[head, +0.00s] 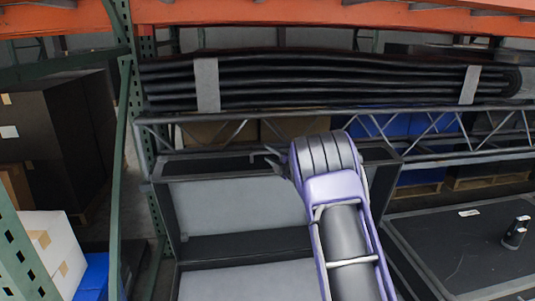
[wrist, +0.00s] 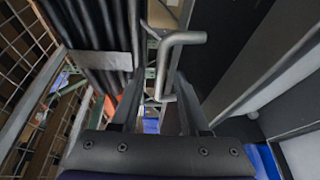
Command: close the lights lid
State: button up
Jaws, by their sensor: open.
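An open dark-rimmed case stands in the middle of the head view, its raised lid (head: 240,207) showing a pale grey inner face. The lower part (head: 250,283) shows below it, cut off by the frame. My gripper (head: 270,158) is at the lid's top edge, partly hidden behind my arm. In the wrist view my gripper (wrist: 156,95) is open, with a finger on each side. A grey bent bar (wrist: 180,38) shows just beyond and partly between the fingertips; I cannot tell whether they touch. The lid's dark edge and grey face (wrist: 270,90) lie to the right.
A long black strapped bundle (head: 330,80) lies on a metal truss (head: 420,140) behind the lid. A green rack post (head: 120,150) and white boxes (head: 52,240) stand at left. A flat black case (head: 450,250) with a small black object (head: 515,232) on top is at right.

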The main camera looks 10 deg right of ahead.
jog(key=shift+x, duration=0.95)
grip_shut()
dwell(0.8)
